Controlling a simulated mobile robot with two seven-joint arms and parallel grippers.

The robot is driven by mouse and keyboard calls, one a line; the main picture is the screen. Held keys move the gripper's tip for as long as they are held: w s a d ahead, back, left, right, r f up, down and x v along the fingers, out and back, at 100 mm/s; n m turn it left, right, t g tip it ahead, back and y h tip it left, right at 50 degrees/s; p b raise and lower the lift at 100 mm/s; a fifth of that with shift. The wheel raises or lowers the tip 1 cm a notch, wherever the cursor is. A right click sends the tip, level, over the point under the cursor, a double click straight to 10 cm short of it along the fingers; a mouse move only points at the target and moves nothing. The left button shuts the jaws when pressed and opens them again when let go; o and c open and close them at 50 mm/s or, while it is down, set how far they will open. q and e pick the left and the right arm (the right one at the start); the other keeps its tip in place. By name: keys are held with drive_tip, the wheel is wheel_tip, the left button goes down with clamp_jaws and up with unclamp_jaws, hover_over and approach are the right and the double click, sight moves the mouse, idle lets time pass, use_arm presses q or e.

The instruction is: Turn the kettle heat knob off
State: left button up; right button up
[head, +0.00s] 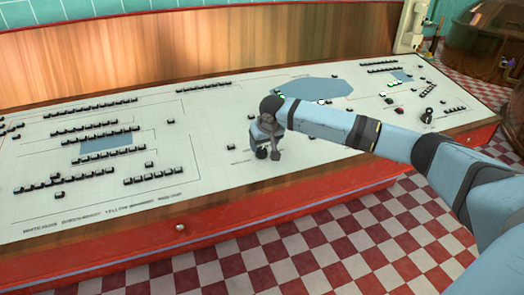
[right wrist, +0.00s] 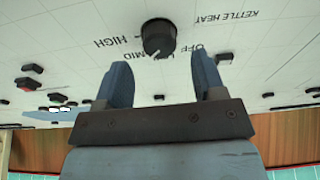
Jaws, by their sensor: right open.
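The kettle heat knob (right wrist: 158,37) is a round black knob on the white panel, between and just beyond my fingertips in the right wrist view. The printed words HIGH, MID, OFF and KETTLE HEAT (right wrist: 222,18) surround it. A small pale mark shows at its lower edge; I cannot tell which setting it points to. My right gripper (right wrist: 160,68) is open, with a blue finger on each side and a gap around the knob. In the head view, my right gripper (head: 268,153) is low over the panel's front middle and largely hides the knob. My left gripper is out of view.
The sloping white control panel (head: 205,135) carries several rows of small black switches (head: 95,105) and a black lever-like control (head: 428,115) at the right. A wooden backboard (head: 180,45) stands behind it. A copper kettle (head: 490,40) stands at the far right. Checkered floor lies in front.

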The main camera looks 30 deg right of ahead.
sight(262, 149)
drive_tip(key=shift+x, duration=1.85)
drive_tip(key=c, duration=0.9)
drive_tip(key=shift+r, duration=0.1)
